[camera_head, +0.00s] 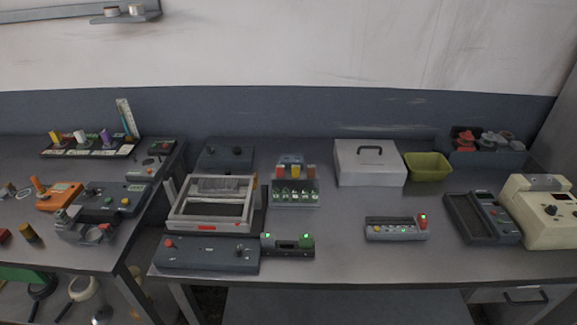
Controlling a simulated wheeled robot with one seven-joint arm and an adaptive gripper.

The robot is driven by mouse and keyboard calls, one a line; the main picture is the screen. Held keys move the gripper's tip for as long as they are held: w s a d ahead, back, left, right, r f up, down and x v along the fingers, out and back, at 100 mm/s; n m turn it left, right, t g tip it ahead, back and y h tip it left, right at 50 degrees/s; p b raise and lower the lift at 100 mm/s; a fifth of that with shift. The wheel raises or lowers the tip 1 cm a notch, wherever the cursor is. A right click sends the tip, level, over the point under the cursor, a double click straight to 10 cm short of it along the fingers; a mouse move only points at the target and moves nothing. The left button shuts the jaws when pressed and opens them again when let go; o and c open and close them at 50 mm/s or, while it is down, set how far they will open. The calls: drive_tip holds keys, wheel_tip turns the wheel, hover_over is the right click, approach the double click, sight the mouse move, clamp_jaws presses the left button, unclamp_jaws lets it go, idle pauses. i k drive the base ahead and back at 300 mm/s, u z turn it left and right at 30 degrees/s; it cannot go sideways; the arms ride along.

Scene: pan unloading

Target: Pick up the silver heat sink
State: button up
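A silver-grey block (221,185) lies at the back inside a white-framed tray (178,218) on the left part of the main bench. It looks like the heat sink, but it is too small to be sure that it has fins. The tray's front shows a red label, and its dark floor is bare in front of the block. My gripper is not in view.
The grey bench (340,250) also holds a white box with a handle (370,163), a green bin (428,167), a small button panel (396,229) and a cream machine (545,215). A control box (207,255) stands in front of the tray. The bench middle has free room.

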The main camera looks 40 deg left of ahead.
sight(204, 186)
drive_tip(key=z, duration=0.65)
drive_tip(key=k, duration=1.6)
drive_tip(key=u, duration=1.9)
drive_tip(key=i, duration=0.5)
drive_tip(key=z, duration=0.05)
